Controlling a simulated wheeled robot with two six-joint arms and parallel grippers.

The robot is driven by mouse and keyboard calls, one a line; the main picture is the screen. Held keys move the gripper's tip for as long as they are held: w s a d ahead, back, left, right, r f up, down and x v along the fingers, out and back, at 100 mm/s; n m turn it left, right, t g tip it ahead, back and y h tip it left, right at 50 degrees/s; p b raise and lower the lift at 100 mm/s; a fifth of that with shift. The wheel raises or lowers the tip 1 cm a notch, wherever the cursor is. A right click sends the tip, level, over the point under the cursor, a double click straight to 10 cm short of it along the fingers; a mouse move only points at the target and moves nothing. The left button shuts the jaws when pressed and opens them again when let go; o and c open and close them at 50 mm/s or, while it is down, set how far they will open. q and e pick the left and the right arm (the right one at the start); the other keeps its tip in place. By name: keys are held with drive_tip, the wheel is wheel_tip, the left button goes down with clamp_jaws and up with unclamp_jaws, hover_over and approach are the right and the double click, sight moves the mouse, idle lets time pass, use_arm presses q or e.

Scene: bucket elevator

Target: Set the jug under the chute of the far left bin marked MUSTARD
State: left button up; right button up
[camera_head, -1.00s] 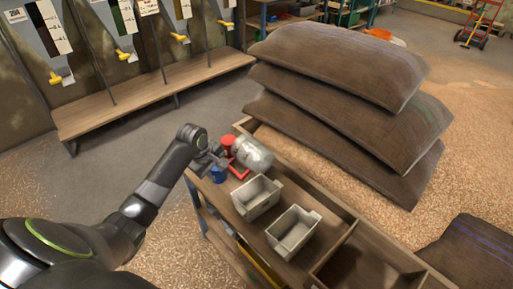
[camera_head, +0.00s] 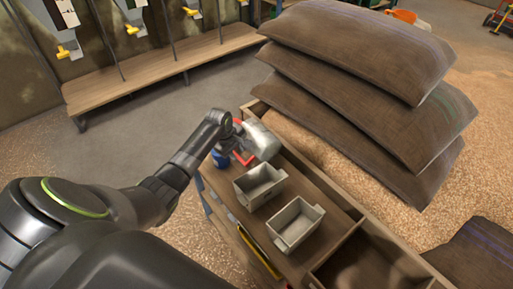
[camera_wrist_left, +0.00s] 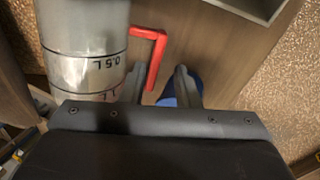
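The jug (camera_head: 262,141) is a clear grey measuring jug with a red handle (camera_head: 243,158), at the far end of the wooden cart. In the left wrist view the jug (camera_wrist_left: 84,45) shows a 0.5 L mark, with its red handle (camera_wrist_left: 153,45) beside it. My left gripper (camera_head: 237,150) is at the handle; in the wrist view its fingers (camera_wrist_left: 160,82) are apart, with the handle's end between their tips. Contact cannot be told. The leftmost visible bin chute has a yellow lever (camera_head: 64,52); no MUSTARD label is readable. My right gripper is not in view.
A blue object (camera_head: 221,160) stands beside the gripper. Two grey open boxes (camera_head: 259,187) (camera_head: 296,224) sit on the cart. Large brown sacks (camera_head: 365,90) are stacked to the right. A wooden bench (camera_head: 150,78) runs under the chutes, with clear floor in front.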

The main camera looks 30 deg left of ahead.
sight(241, 160)
use_arm(q)
drive_tip(key=shift+x, duration=1.2)
drive_tip(key=shift+w+a+b+x, duration=0.15)
drive_tip(key=shift+b+x, duration=0.35)
drive_tip(key=shift+x, duration=0.75)
drive_tip(key=shift+w+a+b+x, duration=0.1)
drive_tip(key=shift+b+x, duration=0.35)
drive_tip(key=shift+x, duration=0.8)
drive_tip(key=shift+r, duration=0.1)
drive_tip(key=shift+c, duration=0.3)
drive_tip(key=shift+s, duration=0.1)
clamp_jaws()
